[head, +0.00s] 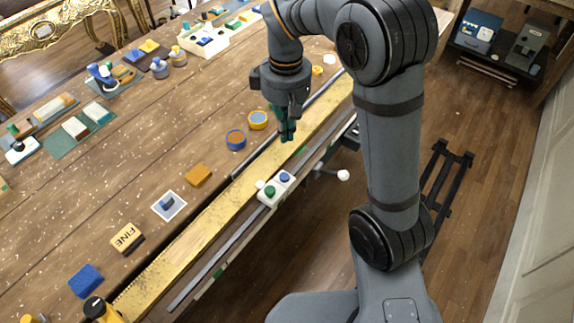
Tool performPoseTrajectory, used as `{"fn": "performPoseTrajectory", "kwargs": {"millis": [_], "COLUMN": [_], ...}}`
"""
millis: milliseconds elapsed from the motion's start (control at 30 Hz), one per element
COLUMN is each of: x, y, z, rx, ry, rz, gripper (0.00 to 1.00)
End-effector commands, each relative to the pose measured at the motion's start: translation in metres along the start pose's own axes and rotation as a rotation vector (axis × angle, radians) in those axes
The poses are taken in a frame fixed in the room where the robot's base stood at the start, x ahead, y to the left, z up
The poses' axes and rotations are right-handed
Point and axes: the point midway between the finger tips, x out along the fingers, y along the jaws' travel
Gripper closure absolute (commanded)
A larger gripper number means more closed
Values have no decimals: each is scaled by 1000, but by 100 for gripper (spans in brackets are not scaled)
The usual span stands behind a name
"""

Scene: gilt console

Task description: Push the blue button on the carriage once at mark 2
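The carriage is a small white block (277,189) on the rail along the table's front edge. Its blue button (285,177) is on the far right part of its top, and its green button (270,191) is on the near left part. My gripper (288,136) points down with its dark green fingers together and nothing seen between them. In the picture it is just above the carriage, apart from both buttons. Its height over the carriage is hard to judge. Mark 2 cannot be made out; no numbers are readable along the rail.
A yellow strip (213,219) runs along the table edge beside the rail. Round blue-and-orange tins (236,139), an orange block (198,175), a white tile (169,205) and a FINE block (127,238) lie on the table. A white knob (343,175) sticks out right of the rail.

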Motion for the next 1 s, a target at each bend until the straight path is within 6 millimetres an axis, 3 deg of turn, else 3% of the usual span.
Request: {"fn": "performPoseTrajectory", "kwargs": {"millis": [233,700,1000], "x": [16,106,137], "y": [0,0,0], "z": [1,2,0], "rx": [1,1,1], "ry": [-3,-6,-2], "rz": [-2,-3,-1], "gripper": [100,100,100]}}
